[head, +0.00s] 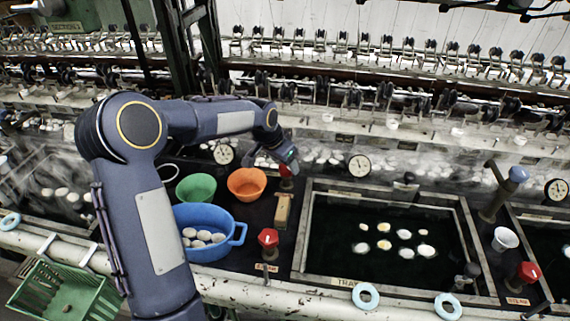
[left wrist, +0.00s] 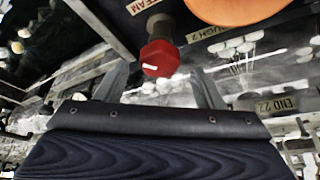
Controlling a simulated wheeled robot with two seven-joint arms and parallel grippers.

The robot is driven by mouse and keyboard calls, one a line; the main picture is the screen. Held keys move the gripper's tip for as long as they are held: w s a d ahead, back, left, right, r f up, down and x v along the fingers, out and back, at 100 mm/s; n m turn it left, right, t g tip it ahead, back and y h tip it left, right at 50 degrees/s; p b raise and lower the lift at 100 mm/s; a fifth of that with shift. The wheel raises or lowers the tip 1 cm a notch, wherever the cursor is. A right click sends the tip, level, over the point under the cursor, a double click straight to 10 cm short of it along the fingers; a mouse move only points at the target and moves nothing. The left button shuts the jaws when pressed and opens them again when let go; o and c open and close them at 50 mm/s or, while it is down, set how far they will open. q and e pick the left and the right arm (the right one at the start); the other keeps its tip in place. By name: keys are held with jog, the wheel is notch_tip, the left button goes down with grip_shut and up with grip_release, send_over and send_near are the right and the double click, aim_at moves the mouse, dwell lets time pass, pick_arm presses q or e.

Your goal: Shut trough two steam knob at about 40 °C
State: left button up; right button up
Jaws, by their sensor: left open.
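The steam knob of trough two is a red knob with a white mark (left wrist: 160,58), beside a STEAM label (left wrist: 143,4) and a label ending in "UGH 2" (left wrist: 212,47) in the left wrist view. My left gripper (left wrist: 162,82) is open, with one finger to each side of the knob in that view; I cannot tell whether they touch it. In the head view the left gripper (head: 284,160) is at the back of the counter, and the red knob (head: 286,171) is partly hidden under it. Dial gauges (head: 359,166) and (head: 223,154) flank it; their readings are too small to tell.
An orange bowl (head: 246,184), a green bowl (head: 196,188) and a blue pot (head: 208,250) stand left of the dark basin (head: 455,225). Other red knobs (head: 268,238) and (head: 527,273) stand at the front. Steam and reeling machinery lie behind.

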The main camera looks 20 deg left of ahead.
pick_arm(q)
jog(key=v, duration=0.6)
dwell(7.4)
